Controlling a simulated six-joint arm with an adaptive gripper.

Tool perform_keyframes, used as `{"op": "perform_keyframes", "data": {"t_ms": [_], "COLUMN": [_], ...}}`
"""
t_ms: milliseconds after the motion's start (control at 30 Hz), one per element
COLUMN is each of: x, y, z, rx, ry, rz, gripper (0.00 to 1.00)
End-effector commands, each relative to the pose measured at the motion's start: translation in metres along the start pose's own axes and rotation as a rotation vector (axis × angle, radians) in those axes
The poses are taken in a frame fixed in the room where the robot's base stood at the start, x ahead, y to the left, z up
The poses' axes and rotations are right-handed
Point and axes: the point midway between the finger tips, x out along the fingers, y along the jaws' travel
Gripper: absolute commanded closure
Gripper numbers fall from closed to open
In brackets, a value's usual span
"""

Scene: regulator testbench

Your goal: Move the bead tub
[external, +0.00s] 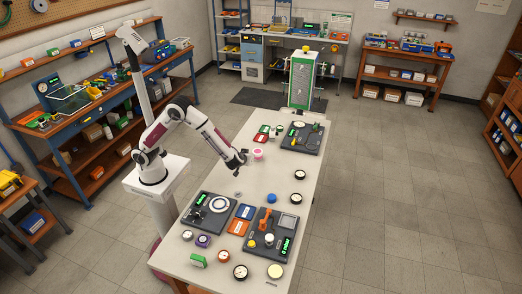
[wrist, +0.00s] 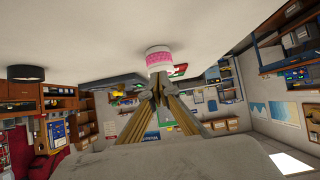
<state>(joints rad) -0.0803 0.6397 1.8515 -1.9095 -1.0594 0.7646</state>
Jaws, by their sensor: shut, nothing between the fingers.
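The bead tub, a small pink and white round tub (external: 258,154), stands on the white table, in the upper middle of the external view. In the wrist view, which is upside down, the tub (wrist: 159,60) shows just beyond my fingertips, with pink contents or a pink band between white parts. My gripper (external: 239,161) is just left of the tub, low over the table. In the wrist view my gripper (wrist: 160,92) has its fingertips together and empty. They overlap the tub's edge in the picture, and I cannot tell whether they touch it.
On the table (external: 272,187), a dark test board (external: 301,137) lies right of and beyond the tub, with red and green cards (external: 263,133) behind it. A round gauge (external: 300,174) lies to the right. More boards and gauges fill the near end. The table middle is mostly clear.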

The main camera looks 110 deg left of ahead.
Motion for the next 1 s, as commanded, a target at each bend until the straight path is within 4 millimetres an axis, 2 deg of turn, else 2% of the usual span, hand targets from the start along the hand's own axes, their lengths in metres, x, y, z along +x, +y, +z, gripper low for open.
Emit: {"op": "perform_keyframes", "data": {"t_ms": [733,800,1000], "x": [0.081,0.083,0.087], "y": [0.000,0.000,0.000], "z": [-0.055,-0.048,-0.041], "rx": [-0.002,0.002,0.001], "ry": [0.001,0.000,-0.001], "rz": [-0.001,0.000,0.000], "gripper": [1.00,1.00,1.00]}}
